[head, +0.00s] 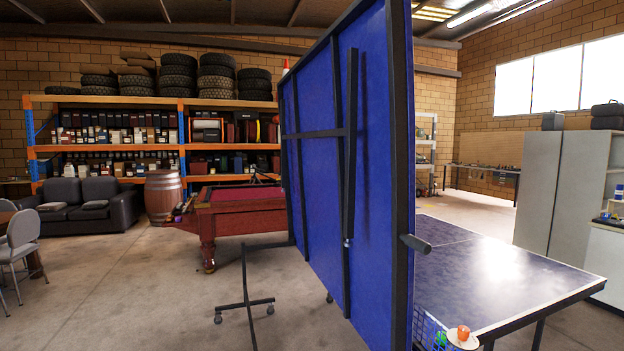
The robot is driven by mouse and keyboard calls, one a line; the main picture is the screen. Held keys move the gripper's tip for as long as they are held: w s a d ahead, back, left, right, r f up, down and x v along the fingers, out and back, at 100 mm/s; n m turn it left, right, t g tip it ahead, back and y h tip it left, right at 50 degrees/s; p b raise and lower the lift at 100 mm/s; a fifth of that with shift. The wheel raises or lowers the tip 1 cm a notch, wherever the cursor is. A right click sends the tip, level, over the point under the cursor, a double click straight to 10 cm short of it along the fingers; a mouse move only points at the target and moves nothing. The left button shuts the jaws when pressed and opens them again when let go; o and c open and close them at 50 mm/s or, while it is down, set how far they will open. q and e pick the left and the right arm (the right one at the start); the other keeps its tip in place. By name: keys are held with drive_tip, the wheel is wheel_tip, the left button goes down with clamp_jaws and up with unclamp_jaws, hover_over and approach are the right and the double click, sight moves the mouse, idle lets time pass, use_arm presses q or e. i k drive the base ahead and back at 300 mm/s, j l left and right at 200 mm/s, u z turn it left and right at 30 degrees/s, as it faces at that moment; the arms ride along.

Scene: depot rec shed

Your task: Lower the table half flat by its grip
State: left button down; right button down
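A blue table half (374,180) with a dark frame stands upright in the middle of the head view, its underside and dark struts facing me. A short dark grip (415,243) sticks out to the right from its near edge. The other table half (500,265) lies flat at the right, dark blue with white lines. Part of a net (428,330) shows at the bottom, by the foot of the upright half. Neither of my grippers is in view.
A wheeled support leg (245,304) stands on the floor left of the upright half. A red pool table (235,205), a barrel (164,196) and a dark sofa (85,205) stand behind. Grey cabinets (565,190) stand at the right.

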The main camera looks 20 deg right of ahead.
sight(372, 281)
drive_tip(key=i+l+u, duration=0.25)
drive_tip(key=l, duration=2)
drive_tip(key=l+u, duration=0.3)
drive_tip(key=l, duration=1.95)
